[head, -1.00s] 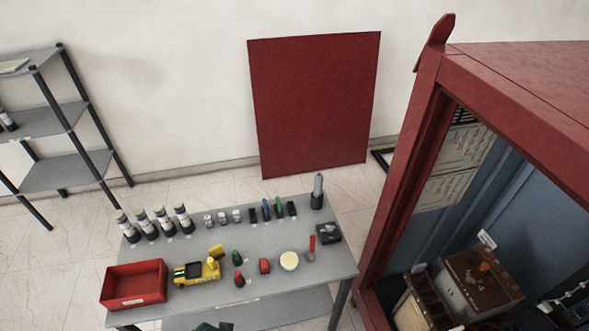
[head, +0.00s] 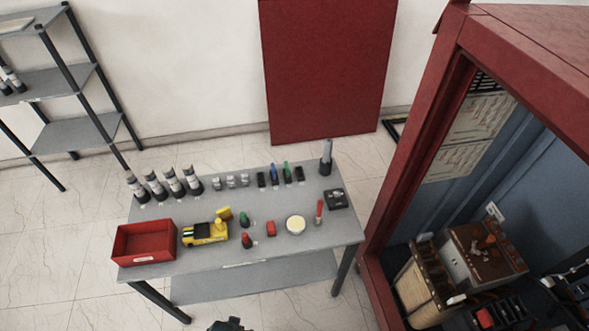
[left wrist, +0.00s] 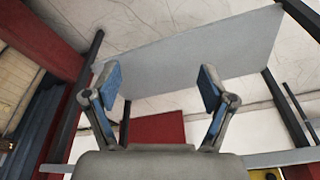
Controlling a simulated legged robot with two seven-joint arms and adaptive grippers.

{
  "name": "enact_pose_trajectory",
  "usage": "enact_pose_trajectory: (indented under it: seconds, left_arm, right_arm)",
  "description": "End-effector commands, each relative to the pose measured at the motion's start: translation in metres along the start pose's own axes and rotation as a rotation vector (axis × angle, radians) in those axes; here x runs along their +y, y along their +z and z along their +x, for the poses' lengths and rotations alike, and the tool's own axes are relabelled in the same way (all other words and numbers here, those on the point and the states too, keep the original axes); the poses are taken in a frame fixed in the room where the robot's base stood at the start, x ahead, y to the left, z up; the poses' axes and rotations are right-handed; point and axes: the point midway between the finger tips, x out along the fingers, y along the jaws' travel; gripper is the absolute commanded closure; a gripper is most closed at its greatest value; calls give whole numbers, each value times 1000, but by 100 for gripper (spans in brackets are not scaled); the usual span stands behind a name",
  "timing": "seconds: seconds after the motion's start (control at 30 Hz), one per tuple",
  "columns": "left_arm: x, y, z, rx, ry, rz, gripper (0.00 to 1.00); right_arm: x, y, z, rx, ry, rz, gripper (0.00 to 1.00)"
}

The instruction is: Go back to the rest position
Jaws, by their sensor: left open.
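My left gripper (left wrist: 158,85) shows in the left wrist view with its two blue-padded fingers spread wide apart. Nothing is held between them. A grey flat surface (left wrist: 235,45) with dark legs lies beyond the fingers, clear of them. In the head view a small dark part at the bottom edge may be mine, but too little shows to tell. My right gripper is not in view.
A grey table (head: 285,247) holds a red bin (head: 145,242), a yellow tool (head: 204,233), several bushings and small parts. A red cabinet (head: 400,190) with a transformer (head: 484,251) stands at right. Shelves (head: 75,133) stand at left.

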Motion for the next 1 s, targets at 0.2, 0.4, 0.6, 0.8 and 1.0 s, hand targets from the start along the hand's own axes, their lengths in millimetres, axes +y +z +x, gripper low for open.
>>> enact_pose_trajectory:
  seconds: [0.2, 0.4, 0.6, 0.8, 1.0]
  left_arm:
    - [6, 82, 125, -67, 8, 10, 17]
    - [10, 185, 198, -119, 14, 23, 17]
    - [10, 252, 219, -147, 16, 31, 17]
    - [10, 267, 220, -151, 16, 33, 17]
    - [10, 267, 220, -151, 16, 33, 40]
  right_arm:
    - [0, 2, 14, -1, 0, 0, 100]
    - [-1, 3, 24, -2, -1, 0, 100]
    - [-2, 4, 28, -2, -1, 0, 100]
    - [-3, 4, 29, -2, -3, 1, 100]
    - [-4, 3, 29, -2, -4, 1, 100]
